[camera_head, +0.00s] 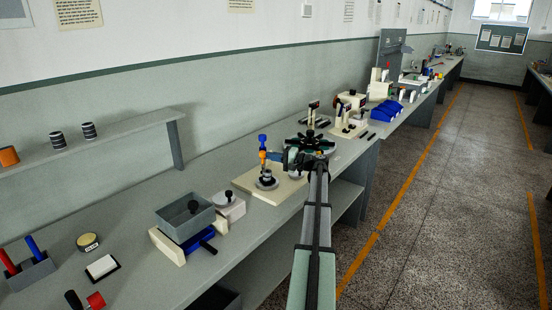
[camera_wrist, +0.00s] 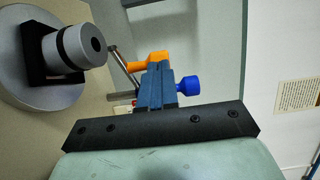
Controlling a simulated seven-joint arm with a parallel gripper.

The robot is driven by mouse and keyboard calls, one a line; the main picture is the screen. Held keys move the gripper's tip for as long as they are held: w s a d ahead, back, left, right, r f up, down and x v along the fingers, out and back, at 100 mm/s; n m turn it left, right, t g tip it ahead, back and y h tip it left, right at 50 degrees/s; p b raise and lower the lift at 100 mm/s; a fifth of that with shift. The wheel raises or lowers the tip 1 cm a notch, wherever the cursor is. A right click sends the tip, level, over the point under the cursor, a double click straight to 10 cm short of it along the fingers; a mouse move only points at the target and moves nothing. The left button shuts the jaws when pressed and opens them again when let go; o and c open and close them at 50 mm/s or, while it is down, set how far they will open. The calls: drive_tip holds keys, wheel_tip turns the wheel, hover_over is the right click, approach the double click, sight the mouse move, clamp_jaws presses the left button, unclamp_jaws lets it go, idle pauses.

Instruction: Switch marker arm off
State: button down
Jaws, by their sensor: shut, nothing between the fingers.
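Blue and orange knobbed parts, which look like the marker arm (camera_head: 262,154), stand upright above the cream board at mid-bench. In the wrist view an orange piece (camera_wrist: 149,61), a blue knob (camera_wrist: 188,86) and a thin grey rod (camera_wrist: 124,66) show just beyond my fingers. My gripper (camera_head: 286,158) is shut and empty, just right of the blue and orange parts in the head view. In the wrist view its fingers (camera_wrist: 158,80) overlap these parts, partly hiding them. I cannot tell whether they touch, or which position the arm is in.
A grey spindle (camera_wrist: 76,48) on a round disc (camera_wrist: 22,82) stands close by at left in the wrist view. The cream board (camera_head: 246,182) bears discs. A grey bin (camera_head: 184,220) stands nearer, and a dark round holder (camera_head: 310,142) lies behind my gripper.

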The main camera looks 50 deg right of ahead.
sight(263, 157)
drive_tip(key=shift+w+a+m+h, duration=0.25)
drive_tip(key=shift+a+m+h, duration=0.25)
drive_tip(key=shift+a+h, duration=0.2)
drive_tip(key=shift+w+a+t+h, duration=0.3)
drive_tip(key=shift+w+a, duration=0.55)
drive_tip(key=shift+w, duration=0.1)
drive_tip(key=s+a, duration=0.1)
drive_tip(key=s, duration=1.3)
drive_tip(key=shift+a, duration=0.1)
